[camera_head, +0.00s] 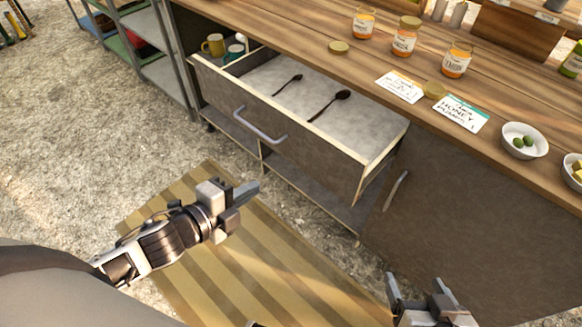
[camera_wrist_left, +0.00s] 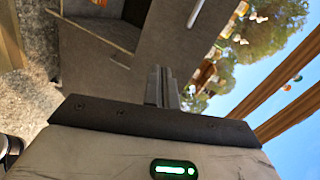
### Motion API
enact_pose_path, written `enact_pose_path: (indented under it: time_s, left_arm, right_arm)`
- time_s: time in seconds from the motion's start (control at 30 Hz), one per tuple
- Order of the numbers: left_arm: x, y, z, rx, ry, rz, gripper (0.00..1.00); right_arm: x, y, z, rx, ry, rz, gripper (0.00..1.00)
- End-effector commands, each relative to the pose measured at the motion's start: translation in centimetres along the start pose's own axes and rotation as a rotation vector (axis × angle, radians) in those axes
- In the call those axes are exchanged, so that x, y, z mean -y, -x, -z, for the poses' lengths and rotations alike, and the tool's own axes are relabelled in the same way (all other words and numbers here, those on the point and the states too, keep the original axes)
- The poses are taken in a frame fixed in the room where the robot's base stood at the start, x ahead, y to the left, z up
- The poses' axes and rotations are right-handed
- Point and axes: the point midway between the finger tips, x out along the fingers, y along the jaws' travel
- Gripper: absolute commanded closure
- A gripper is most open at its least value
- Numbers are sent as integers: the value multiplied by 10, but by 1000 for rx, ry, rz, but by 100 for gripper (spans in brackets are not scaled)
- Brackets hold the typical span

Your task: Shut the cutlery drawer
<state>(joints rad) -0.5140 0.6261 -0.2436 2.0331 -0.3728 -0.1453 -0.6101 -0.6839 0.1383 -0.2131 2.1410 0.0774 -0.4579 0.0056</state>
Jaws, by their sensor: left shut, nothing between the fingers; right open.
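The cutlery drawer (camera_head: 290,143) is pulled well out from under the wooden counter in the head view. It has a grey front with a curved metal handle (camera_head: 258,127). Two dark spoons, a smaller one (camera_head: 288,84) and a larger one (camera_head: 329,105), lie on its floor. My left gripper (camera_head: 252,188) is shut and empty, below and in front of the drawer front, apart from it. In the left wrist view its closed fingers (camera_wrist_left: 161,86) show with a grey panel beyond. My right gripper (camera_head: 418,287) is open and empty at the bottom edge, right of the drawer.
Jars (camera_head: 404,36), cards (camera_head: 461,113) and bowls (camera_head: 525,140) stand on the counter (camera_head: 350,72). A cupboard door with a handle (camera_head: 395,191) is right of the drawer. Mugs (camera_head: 213,45) sit behind the drawer's left end. A striped mat (camera_head: 300,275) covers the ground.

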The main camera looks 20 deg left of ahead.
Motion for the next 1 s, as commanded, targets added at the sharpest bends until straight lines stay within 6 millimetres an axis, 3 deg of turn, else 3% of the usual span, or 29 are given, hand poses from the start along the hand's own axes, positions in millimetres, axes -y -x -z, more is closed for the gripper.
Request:
enact_pose_path:
  time_s: [0.1,0.27,0.7,1.0]
  left_arm:
    - [2,-5,-4,-35,-166,21,100]
    - [6,-18,-3,-37,-182,25,100]
    - [7,-105,0,-36,-176,24,100]
    - [18,-137,4,-35,-174,20,100]
  right_arm:
    - [1,-3,-3,-7,-7,5,24]
    - [1,-2,-1,-7,-8,6,24]
    - [1,-3,-3,-9,-11,8,24]
    - [2,-2,-1,-10,-9,7,24]
